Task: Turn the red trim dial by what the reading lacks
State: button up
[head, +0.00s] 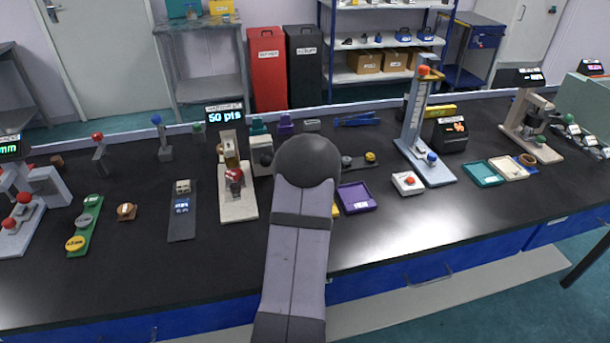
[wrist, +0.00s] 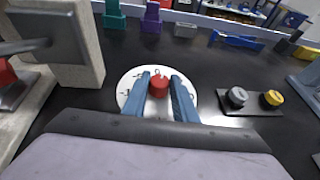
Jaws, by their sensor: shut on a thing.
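The red trim dial (wrist: 159,87) stands on a round white plate (wrist: 127,86) with black marks around its rim, in the middle of the wrist view. My gripper (wrist: 161,82) is shut on the dial, with one blue finger on each side of it. In the head view my own arm hides the dial and the gripper. A black display (head: 225,115) on the rheometer, left of my arm in the head view, reads "50 pts". The finer marks on the white plate are too small to read.
A dark plate with a silver and a yellow weight (wrist: 270,98) lies right of the dial. The rheometer's grey block (wrist: 75,45) stands close on the left. A purple tray (head: 357,197) and a tall stand (head: 413,120) are right of my arm.

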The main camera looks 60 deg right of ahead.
jog(key=shift+d+r+m+h+b, duration=0.15)
jog(key=shift+m+h+b, duration=0.3)
jog(key=shift+b, duration=1.9)
jog(key=shift+g+b, duration=0.4)
jog(key=shift+b, duration=0.45)
jog(key=o, duration=1)
jog(key=shift+a, duration=0.2)
jog(key=shift+o, duration=0.2)
jog(key=shift+b+v, duration=0.65)
jog(key=shift+v, duration=3)
